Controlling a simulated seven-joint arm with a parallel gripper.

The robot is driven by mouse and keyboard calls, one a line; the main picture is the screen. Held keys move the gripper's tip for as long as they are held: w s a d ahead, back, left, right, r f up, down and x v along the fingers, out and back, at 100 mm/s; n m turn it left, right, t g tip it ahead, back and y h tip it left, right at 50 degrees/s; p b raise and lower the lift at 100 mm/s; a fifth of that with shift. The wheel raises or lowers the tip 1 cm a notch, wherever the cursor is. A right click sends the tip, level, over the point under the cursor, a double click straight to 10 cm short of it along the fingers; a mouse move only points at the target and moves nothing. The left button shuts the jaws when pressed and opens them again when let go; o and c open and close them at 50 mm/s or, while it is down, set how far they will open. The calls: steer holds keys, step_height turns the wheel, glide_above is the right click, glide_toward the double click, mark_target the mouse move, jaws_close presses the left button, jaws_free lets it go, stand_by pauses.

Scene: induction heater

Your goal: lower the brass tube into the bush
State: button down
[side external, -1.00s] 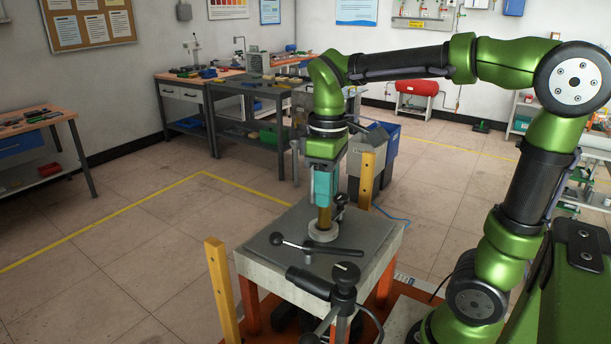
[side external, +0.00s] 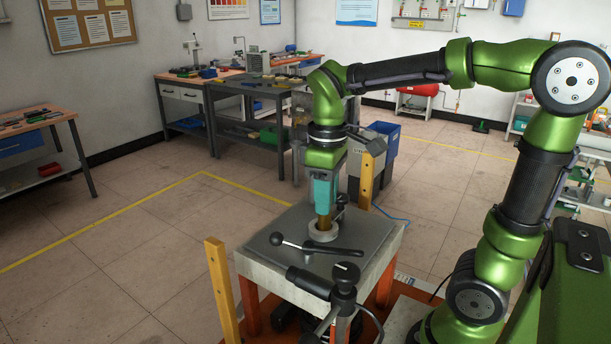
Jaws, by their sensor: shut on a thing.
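The brass tube (side external: 323,224) stands upright below my gripper (side external: 323,212), which is shut on its upper part with teal fingers. The gripper points straight down. The bush (side external: 322,236) is a round grey ring on the dark top plate of the work table. The tube's lower end meets the bush opening and is hidden by its rim. I cannot tell how deep the tube sits inside.
The work table (side external: 258,264) carries a black ball-ended lever (side external: 318,248) in front of the bush and a dark clamp (side external: 345,285) at its front corner. A dark knobbed part stands right behind the bush. Yellow posts (side external: 222,290) rise beside the table.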

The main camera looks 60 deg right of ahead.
steer(key=shift+f, duration=1.7)
steer(key=c, duration=0.8)
jaws_free()
step_height(320, 180, up, 17)
steer(key=shift+f, duration=0.1)
steer(key=s+a+f+m+t, duration=0.1)
steer(key=f+m+t, duration=0.1)
steer(key=f, duration=0.2)
steer(key=s+a+f+m+t+y, duration=0.1)
steer(key=s+a+f+m+t, duration=0.1)
steer(key=f, duration=0.2)
steer(key=s+a+f+m+t+y, duration=0.1)
steer(key=a+f+m+t, duration=0.1)
steer(key=f, duration=0.3)
steer(key=shift+s+f+m+t, duration=0.1)
steer(key=shift+s+m+t, duration=0.3)
steer(key=shift+t, duration=0.2)
